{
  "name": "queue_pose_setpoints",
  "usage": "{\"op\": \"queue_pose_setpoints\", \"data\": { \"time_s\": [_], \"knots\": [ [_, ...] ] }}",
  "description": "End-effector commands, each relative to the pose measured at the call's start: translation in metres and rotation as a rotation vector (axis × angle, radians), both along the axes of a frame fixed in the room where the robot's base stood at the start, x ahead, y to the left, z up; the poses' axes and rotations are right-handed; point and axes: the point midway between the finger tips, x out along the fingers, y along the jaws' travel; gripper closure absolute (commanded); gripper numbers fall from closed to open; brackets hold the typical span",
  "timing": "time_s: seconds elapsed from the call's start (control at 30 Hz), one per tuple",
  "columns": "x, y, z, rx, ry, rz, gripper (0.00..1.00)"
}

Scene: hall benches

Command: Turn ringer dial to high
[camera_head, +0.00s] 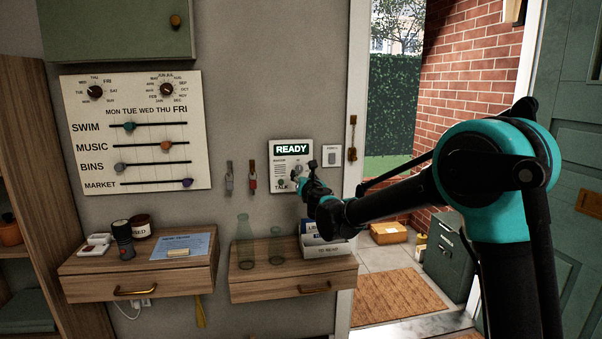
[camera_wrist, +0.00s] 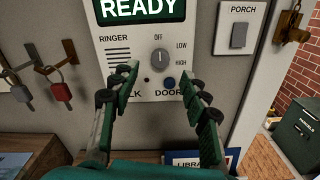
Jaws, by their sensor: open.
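The ringer dial (camera_wrist: 160,57) is a small round grey knob on a white wall panel (camera_head: 279,164). Its marker line looks upright, toward OFF; LOW and HIGH are printed to its right. My gripper (camera_wrist: 127,52) is open in the wrist view, its two dark green fingers spread in front of the panel. The dial shows between the fingers, nearer the right one, and nothing is held. In the head view my gripper (camera_head: 308,177) is at the panel's lower right and covers part of it. Contact with the panel cannot be told.
A lit READY display (camera_wrist: 138,10) tops the panel. Glass bottles (camera_head: 245,243) and a paper box (camera_head: 327,244) stand on the shelf below.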

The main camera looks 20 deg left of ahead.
Motion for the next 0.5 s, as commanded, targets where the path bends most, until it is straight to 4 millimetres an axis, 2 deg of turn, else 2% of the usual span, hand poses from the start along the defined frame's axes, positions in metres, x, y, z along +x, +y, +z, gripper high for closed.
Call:
{"op": "queue_pose_setpoints", "data": {
  "time_s": [0.2, 0.5],
  "knots": [
    [0.032, 0.018, 0.000, 0.001, 0.000, -0.002, 0.54],
    [0.047, 0.028, 0.000, 0.001, 0.001, -0.001, 0.54]
  ]
}}
